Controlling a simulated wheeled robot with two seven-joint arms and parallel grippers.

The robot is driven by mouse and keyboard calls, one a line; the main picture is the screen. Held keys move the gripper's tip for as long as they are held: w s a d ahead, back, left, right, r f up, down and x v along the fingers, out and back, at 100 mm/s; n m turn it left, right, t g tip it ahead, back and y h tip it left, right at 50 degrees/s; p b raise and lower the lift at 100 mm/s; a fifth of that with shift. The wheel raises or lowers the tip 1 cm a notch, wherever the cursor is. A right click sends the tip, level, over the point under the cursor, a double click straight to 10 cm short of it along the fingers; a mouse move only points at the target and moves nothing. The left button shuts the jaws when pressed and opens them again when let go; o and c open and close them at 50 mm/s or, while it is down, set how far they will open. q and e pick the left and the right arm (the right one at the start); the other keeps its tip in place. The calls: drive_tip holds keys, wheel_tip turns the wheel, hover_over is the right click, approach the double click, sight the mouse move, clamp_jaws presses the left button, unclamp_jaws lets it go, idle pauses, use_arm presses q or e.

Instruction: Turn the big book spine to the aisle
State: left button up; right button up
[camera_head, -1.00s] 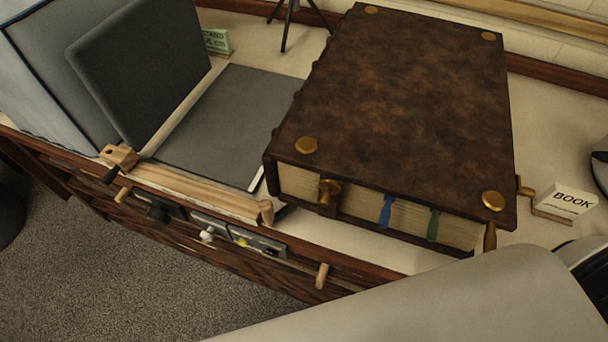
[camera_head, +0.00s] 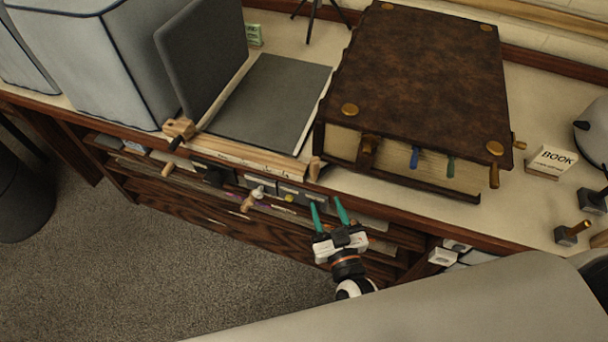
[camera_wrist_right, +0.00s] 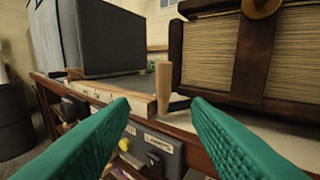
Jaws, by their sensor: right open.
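The big book (camera_head: 420,75) lies flat on the bench in the head view. It has a mottled brown leather cover with brass bosses. Its page edge (camera_head: 430,165), with a clasp and blue and green ribbons, faces the front edge of the bench. My right gripper (camera_head: 328,205) has green fingers, spread open and empty, in front of the bench edge and apart from the book. In the right wrist view the book's page block (camera_wrist_right: 208,50) stands beyond the fingers at the upper right. My left gripper is not in view.
A wooden rail (camera_head: 250,158) and a dark grey board (camera_head: 268,105) lie left of the book. A grey upright panel (camera_head: 203,55) stands further left. A BOOK sign (camera_head: 550,160) and small metal blocks are on the right. Drawers and handles line the front below.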

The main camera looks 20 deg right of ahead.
sight(316, 170)
drive_tip(key=w, duration=0.4)
drive_tip(key=w+p, duration=0.1)
drive_tip(key=w, duration=0.3)
drive_tip(key=w+r, duration=0.1)
drive_tip(key=w, duration=0.3)
drive_tip(key=shift+w+d, duration=0.15)
drive_tip(key=shift+d, duration=0.1)
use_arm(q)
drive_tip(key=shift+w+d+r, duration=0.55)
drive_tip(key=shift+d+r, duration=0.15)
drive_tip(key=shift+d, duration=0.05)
use_arm(e)
clamp_jaws()
